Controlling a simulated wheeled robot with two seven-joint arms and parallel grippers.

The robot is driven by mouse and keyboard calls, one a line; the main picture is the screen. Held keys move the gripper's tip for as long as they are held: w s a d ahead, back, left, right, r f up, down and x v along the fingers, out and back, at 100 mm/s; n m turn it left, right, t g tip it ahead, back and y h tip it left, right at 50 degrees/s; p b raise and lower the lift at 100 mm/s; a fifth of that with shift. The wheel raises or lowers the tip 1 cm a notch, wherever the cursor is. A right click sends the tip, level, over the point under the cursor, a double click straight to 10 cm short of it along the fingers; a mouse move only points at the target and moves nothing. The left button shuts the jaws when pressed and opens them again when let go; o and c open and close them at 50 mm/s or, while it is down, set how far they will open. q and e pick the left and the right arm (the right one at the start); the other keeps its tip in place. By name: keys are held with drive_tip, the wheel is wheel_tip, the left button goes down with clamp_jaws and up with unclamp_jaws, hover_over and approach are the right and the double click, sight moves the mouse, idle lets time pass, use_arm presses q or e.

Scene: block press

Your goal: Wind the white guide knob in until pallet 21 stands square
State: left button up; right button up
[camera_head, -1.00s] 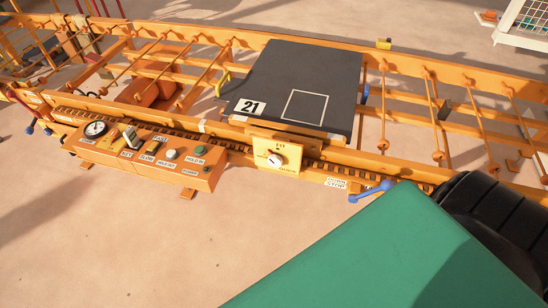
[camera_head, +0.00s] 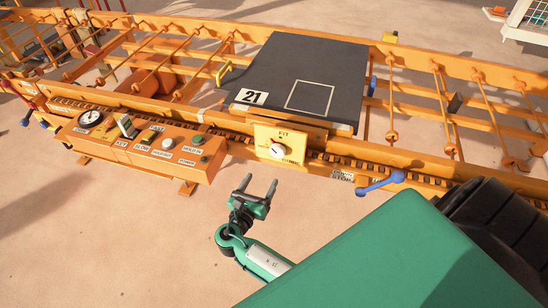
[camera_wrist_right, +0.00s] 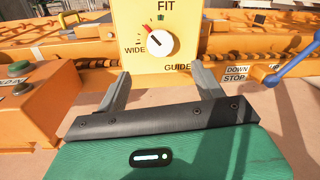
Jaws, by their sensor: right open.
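The white guide knob (camera_head: 278,150) sits on a yellow plate (camera_head: 296,142) marked FIT, WIDE and GUIDE, on the front of the orange conveyor. In the right wrist view the knob (camera_wrist_right: 159,42) has a dark pointer line, with a red mark at its upper left. Pallet 21 (camera_head: 275,70) is a dark slab with a white number label and a white square outline. It lies on the conveyor above the plate and looks slightly turned to the rails. My right gripper (camera_head: 259,187) is open and empty, in front of and below the knob, apart from it. My left gripper is out of view.
An orange control box (camera_head: 150,148) with a gauge and several buttons stands left of the plate. A blue-handled lever (camera_head: 382,183) juts out at the right beside a DOWN STOP label. Orange rails and rollers (camera_head: 440,110) run behind. The floor in front is clear.

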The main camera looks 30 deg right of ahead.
sight(276, 153)
drive_tip(key=x, duration=1.1)
drive_tip(key=shift+w+d+f, duration=0.1)
drive_tip(key=shift+w+d, duration=0.1)
drive_tip(key=shift+d, duration=0.15)
drive_tip(key=shift+c, duration=0.2)
